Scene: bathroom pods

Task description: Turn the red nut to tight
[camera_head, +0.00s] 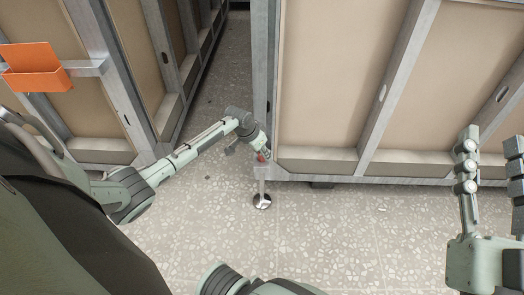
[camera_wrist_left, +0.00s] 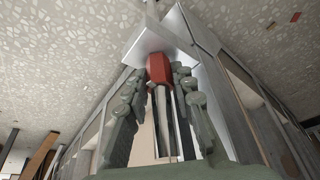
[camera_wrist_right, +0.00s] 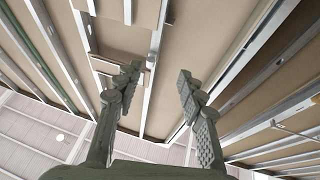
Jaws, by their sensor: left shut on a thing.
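The red nut (camera_head: 262,157) is at the lower corner of the pod frame, above a metal levelling foot (camera_head: 262,202) that stands on the floor. My left gripper (camera_head: 263,154) reaches in from the left and is shut on the nut. In the left wrist view the red nut (camera_wrist_left: 159,68) sits between the two fingers, just under a metal bracket (camera_wrist_left: 155,42), with a threaded-looking rod nearby. The fingers hide part of it in the head view. My right gripper (camera_head: 491,145) is open and empty at the right; its spread fingers (camera_wrist_right: 158,72) also show in the right wrist view.
The pod panel (camera_head: 335,75) with its metal frame rises behind the foot. Another framed panel (camera_head: 85,100) stands at the left with an orange holder (camera_head: 35,68) on its rail. A narrow gap lies between them. The speckled floor (camera_head: 330,235) in front is clear.

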